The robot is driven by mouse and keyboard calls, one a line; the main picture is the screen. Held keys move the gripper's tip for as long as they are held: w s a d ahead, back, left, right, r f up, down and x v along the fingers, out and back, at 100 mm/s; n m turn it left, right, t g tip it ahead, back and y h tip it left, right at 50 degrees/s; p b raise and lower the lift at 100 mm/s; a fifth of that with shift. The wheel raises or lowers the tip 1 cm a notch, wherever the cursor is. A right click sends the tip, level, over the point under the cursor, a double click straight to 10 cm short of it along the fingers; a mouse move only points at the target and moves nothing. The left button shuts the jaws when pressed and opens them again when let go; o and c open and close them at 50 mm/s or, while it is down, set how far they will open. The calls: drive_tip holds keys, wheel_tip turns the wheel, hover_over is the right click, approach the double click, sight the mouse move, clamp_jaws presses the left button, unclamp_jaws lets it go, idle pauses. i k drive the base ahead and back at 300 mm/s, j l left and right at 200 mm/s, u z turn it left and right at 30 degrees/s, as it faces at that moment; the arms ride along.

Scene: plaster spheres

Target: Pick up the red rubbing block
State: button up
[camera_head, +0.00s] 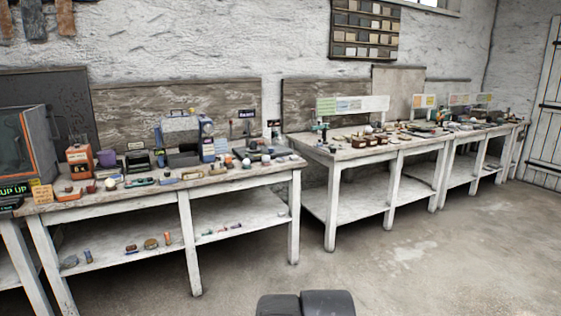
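I cannot make out for certain which item is the red rubbing block; the small pieces are too far away. Many small coloured items lie on the left workbench (240,182). A small orange-red piece (168,238) stands on that bench's lower shelf, beside a brown round item (150,244). A larger orange-red box (79,160) stands on the bench top at the left. The dark rounded parts at the bottom edge look like my own arm; no gripper fingers show.
A second workbench (342,151) with several small items and signs stands to the right, more benches beyond it. An orange-edged cabinet (44,140) is at far left. The concrete floor (420,250) in front of the benches is clear. A door (545,120) is at far right.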

sight(91, 187)
drive_tip(key=u, duration=1.35)
